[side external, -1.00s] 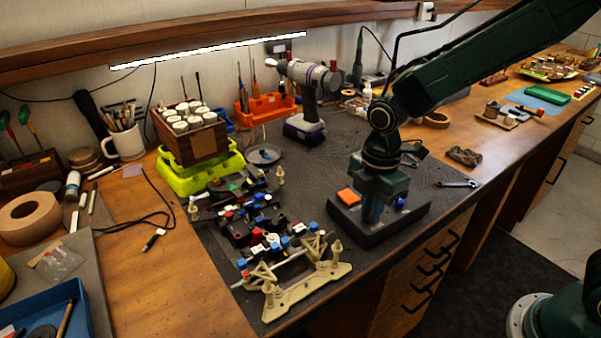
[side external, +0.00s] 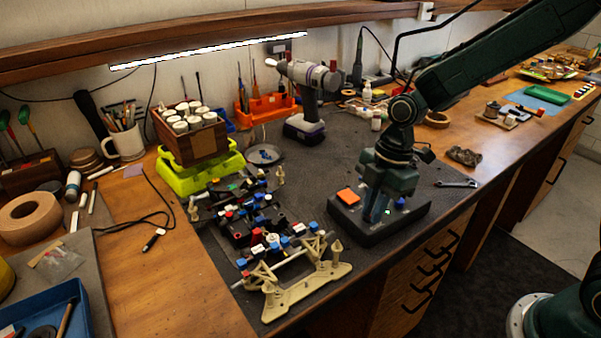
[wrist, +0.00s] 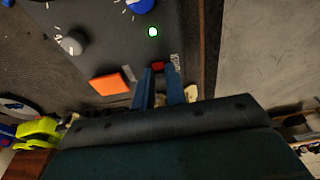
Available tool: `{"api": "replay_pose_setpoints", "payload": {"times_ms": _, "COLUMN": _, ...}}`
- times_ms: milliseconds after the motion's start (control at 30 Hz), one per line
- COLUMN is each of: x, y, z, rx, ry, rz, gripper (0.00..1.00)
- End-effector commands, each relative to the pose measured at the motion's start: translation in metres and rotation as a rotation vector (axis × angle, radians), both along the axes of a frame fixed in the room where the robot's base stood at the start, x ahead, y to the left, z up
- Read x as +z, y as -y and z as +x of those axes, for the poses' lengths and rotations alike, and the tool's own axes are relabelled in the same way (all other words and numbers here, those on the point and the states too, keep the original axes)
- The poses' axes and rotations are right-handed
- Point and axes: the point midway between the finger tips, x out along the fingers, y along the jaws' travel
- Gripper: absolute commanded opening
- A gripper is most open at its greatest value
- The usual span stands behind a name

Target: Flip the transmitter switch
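The transmitter is a dark box (side external: 385,232) near the bench's front edge; it also shows in the wrist view (wrist: 110,50). It bears an orange square (side external: 347,195), seen in the wrist view too (wrist: 109,84), a grey knob (wrist: 73,43) and a lit green light (wrist: 153,32). A small red part (wrist: 158,66), which may be the switch, shows at my fingertips; its position is unclear. My gripper (wrist: 160,72) points down over the transmitter. Its two blue fingers are narrowly apart, with nothing clearly held. Whether they touch the box is unclear.
A partly built car chassis (side external: 255,225) with small coloured parts lies left of the transmitter, with a beige bracket (side external: 310,290) in front. A cordless drill (side external: 308,95) stands behind. A wrench (side external: 456,184) lies to the right. The dark mat (side external: 320,165) behind the transmitter is mostly clear.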

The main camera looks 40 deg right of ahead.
Motion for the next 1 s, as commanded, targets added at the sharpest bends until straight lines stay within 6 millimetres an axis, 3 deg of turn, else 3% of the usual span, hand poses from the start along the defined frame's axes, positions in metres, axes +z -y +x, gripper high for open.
{"api": "replay_pose_setpoints", "payload": {"times_ms": 33, "x": 0.000, "y": 0.000, "z": 0.000, "rx": -0.001, "ry": 0.000, "rz": -0.001, "gripper": 0.21}}
{"api": "replay_pose_setpoints", "payload": {"times_ms": 100, "x": 0.000, "y": 0.000, "z": 0.000, "rx": -0.001, "ry": 0.000, "rz": -0.001, "gripper": 0.35}}
{"api": "replay_pose_setpoints", "payload": {"times_ms": 567, "x": 0.005, "y": 0.001, "z": 0.001, "rx": -0.001, "ry": 0.003, "rz": 0.000, "gripper": 0.35}}
{"api": "replay_pose_setpoints", "payload": {"times_ms": 767, "x": 0.021, "y": 0.004, "z": 0.001, "rx": -0.001, "ry": 0.004, "rz": -0.001, "gripper": 0.35}}
{"api": "replay_pose_setpoints", "payload": {"times_ms": 1000, "x": 0.058, "y": 0.012, "z": 0.000, "rx": -0.002, "ry": 0.006, "rz": -0.001, "gripper": 0.35}}
